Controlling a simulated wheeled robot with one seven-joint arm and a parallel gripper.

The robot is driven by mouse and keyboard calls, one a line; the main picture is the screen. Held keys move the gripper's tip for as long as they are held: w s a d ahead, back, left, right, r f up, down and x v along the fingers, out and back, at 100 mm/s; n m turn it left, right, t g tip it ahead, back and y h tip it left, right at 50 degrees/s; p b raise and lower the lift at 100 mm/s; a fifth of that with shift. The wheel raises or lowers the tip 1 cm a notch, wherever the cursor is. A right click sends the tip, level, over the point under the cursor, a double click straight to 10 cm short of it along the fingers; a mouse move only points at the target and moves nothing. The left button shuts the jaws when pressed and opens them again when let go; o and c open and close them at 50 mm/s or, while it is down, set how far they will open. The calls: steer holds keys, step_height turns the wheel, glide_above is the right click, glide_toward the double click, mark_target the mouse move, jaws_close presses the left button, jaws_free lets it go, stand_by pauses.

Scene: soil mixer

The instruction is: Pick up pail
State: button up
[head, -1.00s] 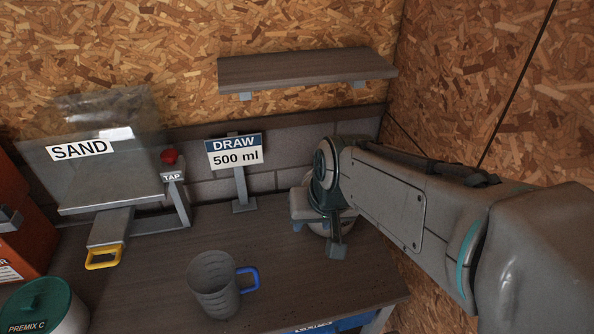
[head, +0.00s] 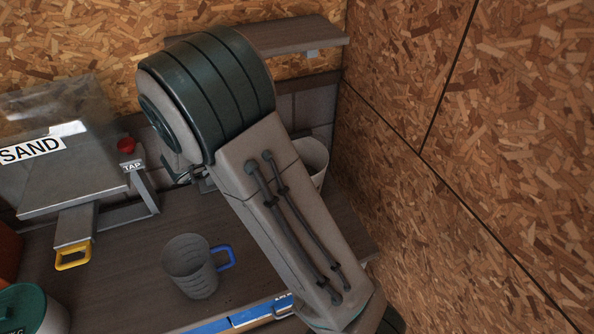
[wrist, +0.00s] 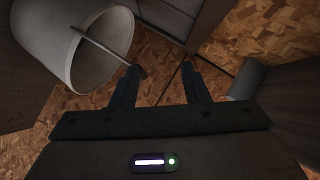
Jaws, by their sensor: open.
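The pail is a pale grey-white bucket. In the head view the pail (head: 314,158) shows partly behind my arm, at the back right of the bench. In the wrist view the pail (wrist: 58,48) is large at the upper left, its open mouth facing right, with a thin handle crossing the mouth. My gripper (wrist: 160,76) is open, with nothing between its fingers. The pail lies to the left of the fingers, and the handle's end appears close to the left fingertip; I cannot tell if they touch.
A clear measuring jug (head: 190,268) with a blue handle stands on the bench (head: 120,290). The sand hopper (head: 65,165) with a red-knobbed tap is at left, and a green-lidded tub (head: 30,308) at lower left. A shelf (head: 300,35) overhangs the back; a chipboard wall (head: 480,150) closes the right.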

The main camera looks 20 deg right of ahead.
steer(key=s+m+g+h, duration=0.3)
steer(key=p, duration=0.1)
glide_toward(297, 134)
steer(key=r+x, duration=0.1)
steer(key=x, duration=0.4)
steer(key=shift+w+d+f+p, duration=0.25)
steer(key=shift+d+f, duration=0.2)
steer(key=shift+d, duration=0.35)
steer(key=shift+w+d+f+p, duration=0.15)
steer(key=shift+w+d+f, duration=0.1)
steer(key=shift+d+f, duration=0.4)
steer(key=shift+w+d+f+p, duration=0.2)
steer(key=shift+w+d+f, duration=0.1)
steer(key=shift+d, duration=0.65)
jaws_close()
steer(key=shift+r, duration=0.1)
